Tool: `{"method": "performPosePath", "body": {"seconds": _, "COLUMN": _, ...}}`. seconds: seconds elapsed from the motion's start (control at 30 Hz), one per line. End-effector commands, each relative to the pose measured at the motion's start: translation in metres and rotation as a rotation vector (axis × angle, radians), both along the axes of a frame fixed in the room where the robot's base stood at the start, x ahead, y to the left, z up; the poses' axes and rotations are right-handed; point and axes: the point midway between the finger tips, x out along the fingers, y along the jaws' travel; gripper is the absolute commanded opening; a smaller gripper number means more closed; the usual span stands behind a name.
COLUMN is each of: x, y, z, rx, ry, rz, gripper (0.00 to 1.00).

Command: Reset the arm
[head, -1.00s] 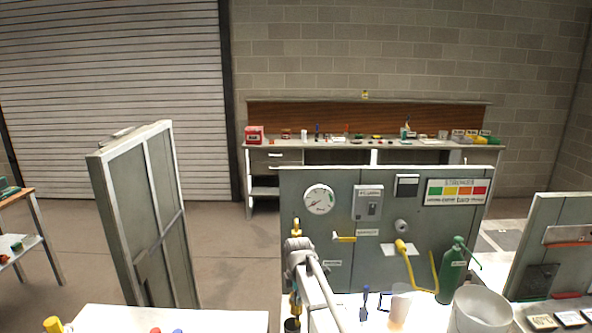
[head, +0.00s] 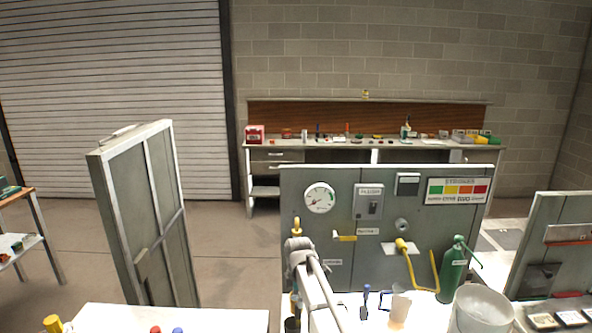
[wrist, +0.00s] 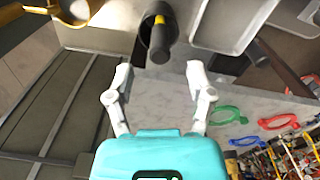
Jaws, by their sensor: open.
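My gripper (wrist: 158,85) shows in the wrist view with its two white fingers spread apart and nothing between them. A teal body with a handle shows below the fingers at the bottom of that view. In the head view my arm rises in front of the grey panel (head: 340,275), and its gripper end cannot be made out there. Past the fingertips in the wrist view is a dark round holder with a black and yellow handled tool (wrist: 161,40), apart from the fingers.
The panel carries a gauge (head: 320,198), a switch box (head: 369,201) and yellow levers (head: 408,255). A green bottle (head: 453,272) and a white bucket (head: 482,309) stand at right. A grey door panel (head: 145,215) stands at left.

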Motion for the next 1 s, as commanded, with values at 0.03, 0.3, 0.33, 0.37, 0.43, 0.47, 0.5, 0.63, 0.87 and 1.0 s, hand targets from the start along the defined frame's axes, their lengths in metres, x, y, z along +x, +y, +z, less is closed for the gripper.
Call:
{"method": "performPosePath", "body": {"seconds": 0.03, "x": 0.000, "y": 0.000, "z": 0.000, "rx": 0.000, "ry": 0.000, "rz": 0.000, "gripper": 0.69}}
{"method": "performPosePath", "body": {"seconds": 0.3, "x": 0.000, "y": 0.000, "z": 0.000, "rx": 0.000, "ry": 0.000, "rz": 0.000, "gripper": 0.69}}
{"method": "performPosePath", "body": {"seconds": 0.33, "x": 0.000, "y": 0.000, "z": 0.000, "rx": 0.000, "ry": 0.000, "rz": 0.000, "gripper": 0.69}}
{"method": "performPosePath", "body": {"seconds": 0.37, "x": 0.000, "y": 0.000, "z": 0.000, "rx": 0.000, "ry": 0.000, "rz": -0.001, "gripper": 0.69}}
{"method": "performPosePath", "body": {"seconds": 0.43, "x": -0.002, "y": -0.002, "z": 0.000, "rx": 0.000, "ry": 0.000, "rz": -0.010, "gripper": 0.69}}
{"method": "performPosePath", "body": {"seconds": 0.47, "x": -0.003, "y": -0.003, "z": 0.000, "rx": 0.000, "ry": 0.000, "rz": -0.018, "gripper": 0.69}}
{"method": "performPosePath", "body": {"seconds": 0.5, "x": -0.005, "y": -0.005, "z": 0.000, "rx": 0.000, "ry": 0.000, "rz": -0.032, "gripper": 0.69}}
{"method": "performPosePath", "body": {"seconds": 0.63, "x": -0.016, "y": -0.015, "z": 0.000, "rx": 0.001, "ry": 0.001, "rz": -0.115, "gripper": 0.69}}
{"method": "performPosePath", "body": {"seconds": 0.87, "x": -0.052, "y": -0.048, "z": 0.000, "rx": 0.001, "ry": 0.002, "rz": -0.403, "gripper": 0.69}}
{"method": "performPosePath", "body": {"seconds": 1.0, "x": -0.079, "y": -0.070, "z": 0.000, "rx": 0.001, "ry": 0.003, "rz": -0.623, "gripper": 0.69}}
